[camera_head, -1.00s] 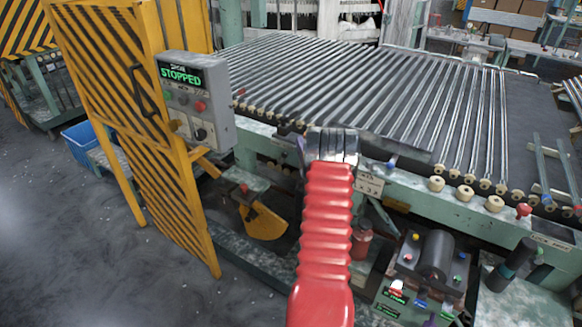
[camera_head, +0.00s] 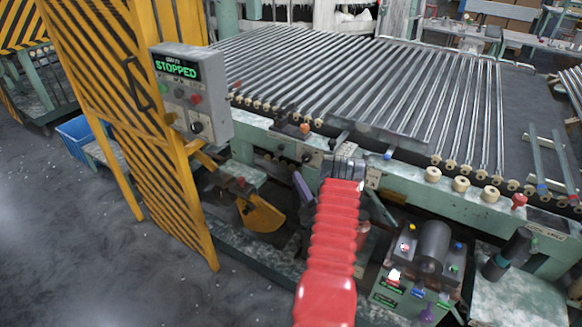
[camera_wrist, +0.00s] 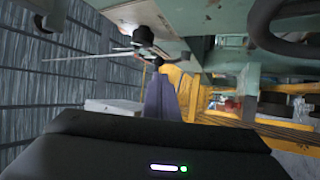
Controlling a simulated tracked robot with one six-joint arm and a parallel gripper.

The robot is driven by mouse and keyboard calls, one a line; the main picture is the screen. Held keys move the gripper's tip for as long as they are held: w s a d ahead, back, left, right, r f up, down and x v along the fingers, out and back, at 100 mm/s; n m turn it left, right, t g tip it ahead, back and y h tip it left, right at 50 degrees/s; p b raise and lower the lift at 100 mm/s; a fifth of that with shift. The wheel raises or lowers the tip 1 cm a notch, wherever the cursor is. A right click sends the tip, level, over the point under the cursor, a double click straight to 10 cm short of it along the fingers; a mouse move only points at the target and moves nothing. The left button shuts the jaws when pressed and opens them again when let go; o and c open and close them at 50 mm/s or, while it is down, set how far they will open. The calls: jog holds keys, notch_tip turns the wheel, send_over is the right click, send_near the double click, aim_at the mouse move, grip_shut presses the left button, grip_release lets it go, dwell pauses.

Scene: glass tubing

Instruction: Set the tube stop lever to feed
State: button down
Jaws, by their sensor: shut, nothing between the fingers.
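My gripper (camera_head: 299,178) is shut and empty; its purple-grey fingers show left of my red arm sleeve in the head view, below the conveyor's front rail. In the wrist view its fingers (camera_wrist: 160,95) point up toward a dark knobbed part (camera_wrist: 143,34) with a reddish piece beside it, and look apart from it. In the head view an orange-knobbed lever (camera_head: 304,128) stands at the front rail, above the fingers. A blue-knobbed part (camera_head: 388,155) stands farther right. I cannot read which one is the tube stop lever or its setting.
The roller conveyor (camera_head: 335,85) carries many glass tubes. A control panel (camera_head: 190,90) reading STOPPED stands left by a yellow-and-black guard (camera_head: 150,165). A green-based machine (camera_head: 425,260) with coloured knobs stands front right. Open floor (camera_head: 90,250) lies front left.

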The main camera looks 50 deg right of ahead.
jog(key=x, duration=1)
jog(key=shift+s, duration=0.15)
jog(key=shift+r+n+g, duration=0.2)
jog(key=shift+n+g, duration=0.1)
